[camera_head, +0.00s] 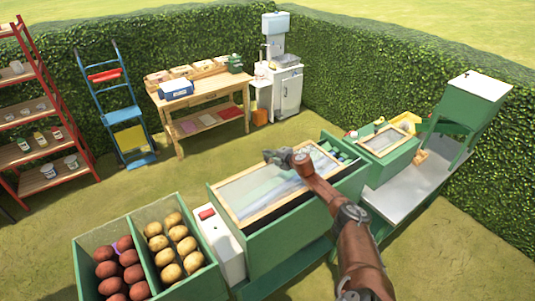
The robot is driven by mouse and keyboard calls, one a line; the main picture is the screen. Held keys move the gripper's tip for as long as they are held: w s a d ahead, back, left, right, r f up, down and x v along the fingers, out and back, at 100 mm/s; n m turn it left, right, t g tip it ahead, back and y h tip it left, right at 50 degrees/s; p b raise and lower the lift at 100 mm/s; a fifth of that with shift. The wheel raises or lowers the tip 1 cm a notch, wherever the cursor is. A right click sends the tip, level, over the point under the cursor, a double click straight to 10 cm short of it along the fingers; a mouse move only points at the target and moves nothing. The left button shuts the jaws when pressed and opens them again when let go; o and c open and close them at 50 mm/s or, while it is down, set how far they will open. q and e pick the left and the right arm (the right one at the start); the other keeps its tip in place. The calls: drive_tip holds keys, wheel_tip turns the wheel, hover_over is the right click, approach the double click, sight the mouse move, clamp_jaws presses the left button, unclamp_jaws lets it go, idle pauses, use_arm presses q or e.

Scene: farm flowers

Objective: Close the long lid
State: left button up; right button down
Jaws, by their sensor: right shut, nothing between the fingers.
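The long lid (238,191) is a clear pane in a pale wooden frame on the long green box (287,242). It lies over most of the box top. A dark gap shows along the box's near right side, and the far right end of the box shows uncovered. I cannot tell whether the lid is fully flat. My right gripper (270,156) is shut and empty, over the far edge of the lid, with its arm crossing above the lid from the lower right. Contact with the frame is unclear. My left gripper is not in view.
A smaller framed lid (384,139) tops a green box on the right, beside a grey-white bench top (408,187). Potato crates (137,226) stand at the lower left, next to a white container (222,247). A wooden table (205,91) stands behind, with open grass between.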

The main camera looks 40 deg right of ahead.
drive_tip(key=r+p, duration=0.2)
drive_tip(key=r, duration=0.1)
drive_tip(key=r+p, duration=0.2)
drive_tip(key=shift+d, duration=0.25)
wheel_tip(320, 180, up, 9)
drive_tip(key=shift+d+b, duration=0.15)
drive_tip(key=shift+b, duration=0.3)
drive_tip(key=shift+s+f, duration=0.1)
drive_tip(key=shift+f, duration=0.05)
